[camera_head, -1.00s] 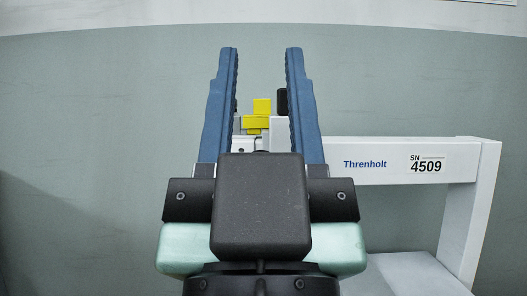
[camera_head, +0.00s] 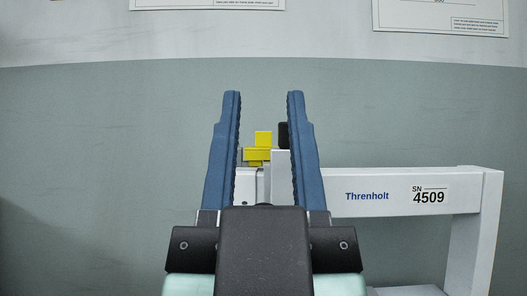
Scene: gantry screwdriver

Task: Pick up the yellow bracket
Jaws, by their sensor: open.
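The yellow bracket (camera_head: 258,155) shows between my gripper's two fingers in the head view. It has an upright yellow part above a wider, lower yellow part, and it sits by the white gantry. My gripper (camera_head: 263,97) is open, with its two blue ribbed fingers spread and pointing up in the picture. The gap between them is empty at the tips. The bracket appears farther away than the fingers, and I cannot tell how far. The gripper's dark body hides what lies below the bracket.
The white gantry (camera_head: 405,202), marked Threnholt and 4509, extends to the right and has a leg at its right end. A black part (camera_head: 284,136) stands right of the bracket, partly behind the right finger. A grey-green wall with posters (camera_head: 440,15) is behind.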

